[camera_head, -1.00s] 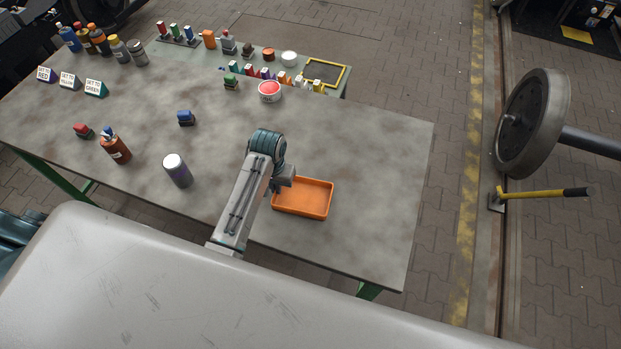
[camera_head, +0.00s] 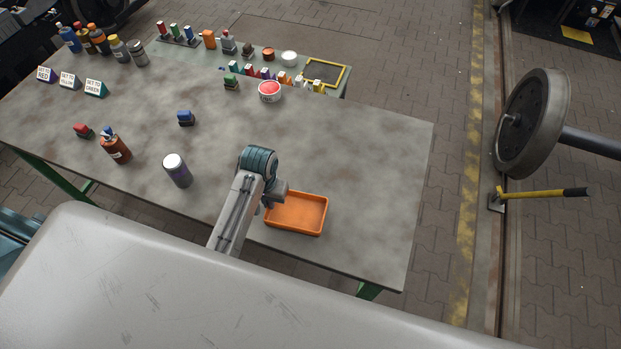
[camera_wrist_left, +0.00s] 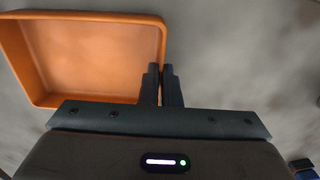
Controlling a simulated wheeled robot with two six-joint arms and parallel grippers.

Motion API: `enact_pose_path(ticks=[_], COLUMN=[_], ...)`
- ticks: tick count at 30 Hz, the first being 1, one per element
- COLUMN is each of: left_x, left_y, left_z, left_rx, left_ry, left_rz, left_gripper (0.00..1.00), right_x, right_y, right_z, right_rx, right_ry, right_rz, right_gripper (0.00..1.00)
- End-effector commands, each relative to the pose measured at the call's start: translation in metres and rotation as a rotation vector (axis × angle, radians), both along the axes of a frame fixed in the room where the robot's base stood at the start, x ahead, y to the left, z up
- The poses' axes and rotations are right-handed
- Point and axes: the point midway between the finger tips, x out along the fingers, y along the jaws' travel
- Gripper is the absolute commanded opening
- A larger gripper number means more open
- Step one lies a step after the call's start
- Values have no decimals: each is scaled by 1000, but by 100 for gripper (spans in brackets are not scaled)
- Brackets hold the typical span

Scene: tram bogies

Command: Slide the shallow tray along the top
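The shallow orange tray (camera_head: 297,213) lies flat on the grey table top, near its front edge and right of my left arm. My left gripper (camera_head: 272,200) is at the tray's left side. In the left wrist view, the tray (camera_wrist_left: 95,55) is empty, and the two fingers of my left gripper (camera_wrist_left: 162,85) are close together with the tray's wall between them, one finger inside and one outside. The fingertips are mostly hidden in the head view. My right gripper is not in view.
A blue stamp-like block (camera_head: 185,118) and a round red-topped tub (camera_head: 269,91) stand farther back. The table top (camera_head: 370,170) right of the tray is clear.

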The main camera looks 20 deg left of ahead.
Motion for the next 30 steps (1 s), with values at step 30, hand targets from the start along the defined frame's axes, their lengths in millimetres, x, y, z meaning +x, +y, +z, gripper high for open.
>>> enact_pose_path(ticks=[30], left_x=[-24], left_y=[1], left_z=[0], left_rx=[0], left_ry=[0], left_rz=[0], left_gripper=[25], right_x=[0], right_y=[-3], right_z=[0], right_rx=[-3], right_ry=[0], right_rz=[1], right_gripper=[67])
